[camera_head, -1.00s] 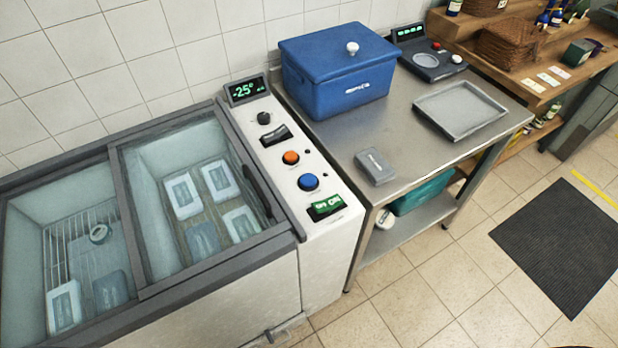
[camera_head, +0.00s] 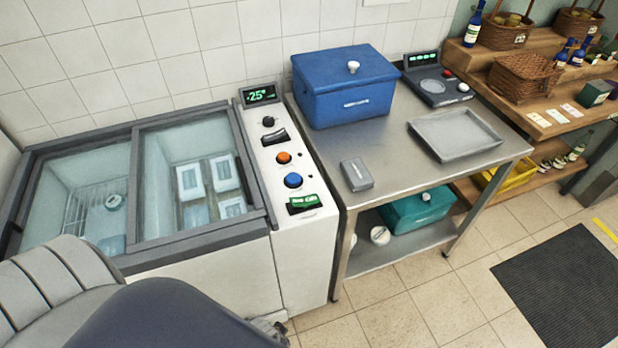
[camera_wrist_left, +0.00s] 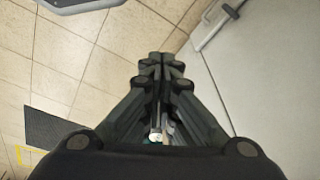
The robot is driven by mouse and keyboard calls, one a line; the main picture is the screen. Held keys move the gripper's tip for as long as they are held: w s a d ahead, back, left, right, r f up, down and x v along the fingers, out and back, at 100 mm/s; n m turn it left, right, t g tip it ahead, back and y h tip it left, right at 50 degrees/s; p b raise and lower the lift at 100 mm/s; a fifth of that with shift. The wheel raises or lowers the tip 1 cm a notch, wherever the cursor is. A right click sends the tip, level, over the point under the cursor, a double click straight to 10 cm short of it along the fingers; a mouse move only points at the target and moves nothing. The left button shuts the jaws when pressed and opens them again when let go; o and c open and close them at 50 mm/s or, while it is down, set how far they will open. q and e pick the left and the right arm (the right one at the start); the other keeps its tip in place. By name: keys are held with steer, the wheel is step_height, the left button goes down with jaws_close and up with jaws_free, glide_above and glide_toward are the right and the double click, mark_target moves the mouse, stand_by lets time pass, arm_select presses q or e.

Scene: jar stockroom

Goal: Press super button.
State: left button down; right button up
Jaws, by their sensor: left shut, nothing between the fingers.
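The freezer's white control panel (camera_head: 285,165) stands right of its glass lids. It carries a black knob (camera_head: 268,121), a black rocker switch (camera_head: 274,136), an orange button (camera_head: 284,158), a blue button (camera_head: 293,180) and a green-lit switch (camera_head: 304,203). I cannot read which is labelled super. The display (camera_head: 260,95) reads about -25. My left arm fills the lower left of the head view, below the panel. In the left wrist view my left gripper (camera_wrist_left: 160,60) is shut and empty, pointing over floor tiles beside a pale wall. My right gripper is not in view.
A steel table (camera_head: 400,175) right of the panel holds a blue box (camera_head: 345,90), a grey tray (camera_head: 456,137), a small grey block (camera_head: 357,174) and a scale (camera_head: 437,86). A teal box (camera_head: 418,208) is underneath. A dark mat (camera_head: 570,290) lies on open floor.

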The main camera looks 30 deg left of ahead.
arm_select(q)
steer(key=w+d+r+m+t+h+p, duration=0.1)
steer(key=w+d+r+m, duration=0.1)
steer(key=w+r, duration=0.6)
steer(key=w+d+r+m+t+p, duration=0.1)
steer(key=w+r+t, duration=0.15)
steer(key=r, duration=0.95)
steer(key=w+d+r+m+t+h+p, duration=0.1)
steer(key=w+d+r+m, duration=0.1)
steer(key=w+r, duration=0.6)
steer(key=w+a+r+m, duration=0.3)
steer(key=w+a+r, duration=0.15)
steer(key=w, duration=0.35)
steer(key=w+a+r+t, duration=0.1)
steer(key=w+a+r, duration=0.1)
steer(key=w+a, duration=0.3)
steer(key=w+a+r+t+y, duration=0.1)
steer(key=w+a+r, duration=0.2)
steer(key=a, duration=0.8)
steer(key=shift+w+r, duration=0.3)
steer(key=shift+w, duration=0.65)
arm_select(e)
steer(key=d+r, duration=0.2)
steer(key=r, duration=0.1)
arm_select(q)
steer(key=shift+a+f+t+b, duration=0.1)
steer(key=shift+t+b, duration=0.15)
steer(key=shift+b, duration=0.05)
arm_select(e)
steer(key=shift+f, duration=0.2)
